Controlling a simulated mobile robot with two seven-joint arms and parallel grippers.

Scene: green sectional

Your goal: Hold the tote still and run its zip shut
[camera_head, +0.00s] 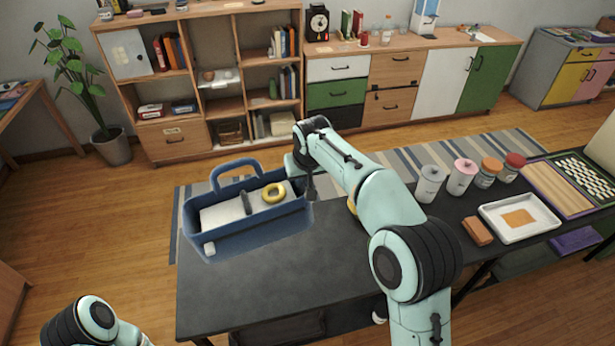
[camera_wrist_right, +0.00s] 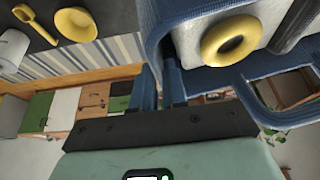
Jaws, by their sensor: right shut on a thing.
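The blue tote (camera_head: 250,237) stands at the left end of the dark table, open at the top, with its handle (camera_head: 234,168) up at the back. Inside are a yellow ring (camera_head: 273,193), a pale flat thing (camera_head: 222,214) and a dark grey piece. A small pale tab (camera_head: 209,249) sits at its front left corner; it may be the zip pull. My right gripper (camera_head: 311,192) is at the tote's right end. In the right wrist view its fingers (camera_wrist_right: 160,86) are shut on the tote's end edge (camera_wrist_right: 160,35). Only part of my left arm shows; its gripper is out of view.
Lidded jars (camera_head: 430,184), a brown block (camera_head: 477,231) and a white tray (camera_head: 519,218) stand on the table's right part. The table's front left (camera_head: 250,295) is clear. A yellow bowl (camera_wrist_right: 76,24) and a yellow scoop (camera_wrist_right: 35,24) lie near my right gripper.

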